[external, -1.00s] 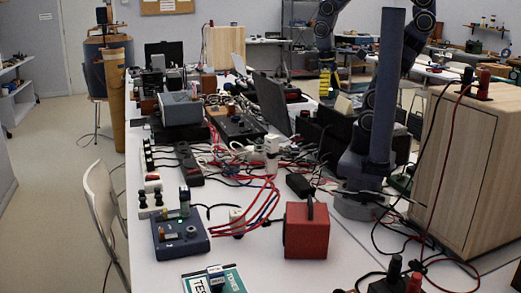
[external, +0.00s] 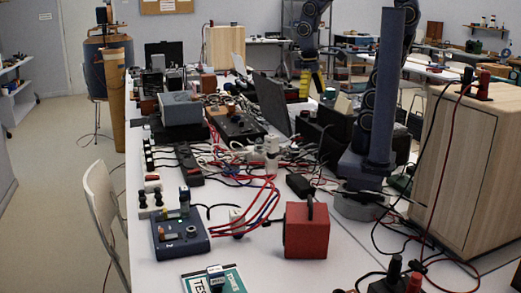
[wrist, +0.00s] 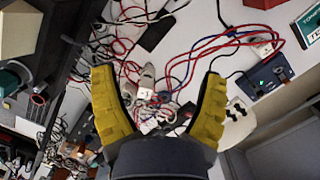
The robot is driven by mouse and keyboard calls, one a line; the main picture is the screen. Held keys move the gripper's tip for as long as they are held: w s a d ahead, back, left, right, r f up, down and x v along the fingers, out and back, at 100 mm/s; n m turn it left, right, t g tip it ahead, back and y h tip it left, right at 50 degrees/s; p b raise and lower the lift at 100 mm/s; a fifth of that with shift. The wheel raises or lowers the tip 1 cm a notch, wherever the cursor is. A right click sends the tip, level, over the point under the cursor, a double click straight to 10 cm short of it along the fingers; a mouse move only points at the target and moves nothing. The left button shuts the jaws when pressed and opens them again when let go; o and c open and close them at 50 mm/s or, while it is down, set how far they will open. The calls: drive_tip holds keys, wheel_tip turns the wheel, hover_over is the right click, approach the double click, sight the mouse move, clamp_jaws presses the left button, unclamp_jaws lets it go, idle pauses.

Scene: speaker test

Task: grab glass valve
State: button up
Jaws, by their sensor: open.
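A small upright tube (external: 184,196), which looks like the glass valve, stands on a blue tester box (external: 181,236) near the table's front left. The tester also shows at the upper right of the wrist view (wrist: 266,76), with a green light; I cannot make out the valve clearly there. My gripper (wrist: 158,75) has its yellow fingers wide apart with nothing held between them. In the external view my gripper (external: 304,86) hangs above the far part of the table, well behind and to the right of the tester.
Red and blue cables (external: 262,205) cross the table beside the tester. A laptop (external: 271,103) and a large wooden cabinet (external: 466,170) stand farther right. White table shows around the tester.

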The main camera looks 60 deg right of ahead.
drive_tip(key=w+d+f+m, duration=0.3)
drive_tip(key=w, duration=0.4)
drive_tip(key=w+d+f+m, duration=0.2)
drive_tip(key=w+f+m, duration=0.1)
drive_tip(key=w, duration=0.3)
drive_tip(key=m+t, duration=0.1)
drive_tip(key=m, duration=0.5)
hover_over(259, 138)
drive_tip(key=f, duration=0.9)
drive_tip(key=shift+s+a+f, duration=0.2)
drive_tip(key=shift+f, duration=0.15)
drive_tip(key=shift+w+d+f, duration=0.1)
drive_tip(key=shift+f, duration=0.2)
wheel_tip(259, 138, down, 3)
drive_tip(key=shift+r, duration=0.2)
drive_tip(key=f, duration=0.5)
drive_tip(key=shift+w+d, duration=0.2)
drive_tip(key=shift+d, duration=0.05)
drive_tip(key=shift+r, duration=0.1)
drive_tip(key=c, duration=1.2)
